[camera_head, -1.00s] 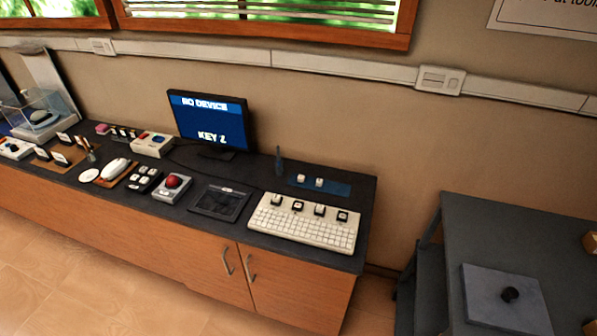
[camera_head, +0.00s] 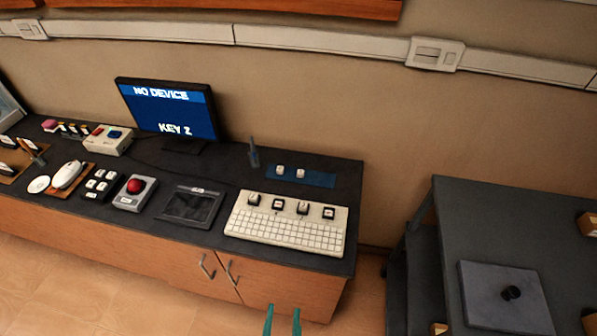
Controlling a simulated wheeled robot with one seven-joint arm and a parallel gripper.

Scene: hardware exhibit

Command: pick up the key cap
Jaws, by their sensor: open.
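Two small white key caps, one at left (camera_head: 280,170) and one at right (camera_head: 300,174), sit on a blue mat (camera_head: 322,180) at the back right of the counter. Several dark key caps with pale tops stand along the back of a white keyboard (camera_head: 285,232), such as the leftmost one (camera_head: 253,199). Their letters are too small to read. My gripper (camera_head: 283,308) shows only as two teal fingertips at the bottom edge. It is open and empty, in front of the cabinet doors and apart from all key caps.
A monitor (camera_head: 168,109) reads "NO DEVICE" and "KEY Z". A dark upright tool (camera_head: 253,153) stands left of the mat. A dark pad (camera_head: 191,205) and a red-button box (camera_head: 135,192) lie left of the keyboard. A grey table (camera_head: 500,220) stands right, beyond a gap.

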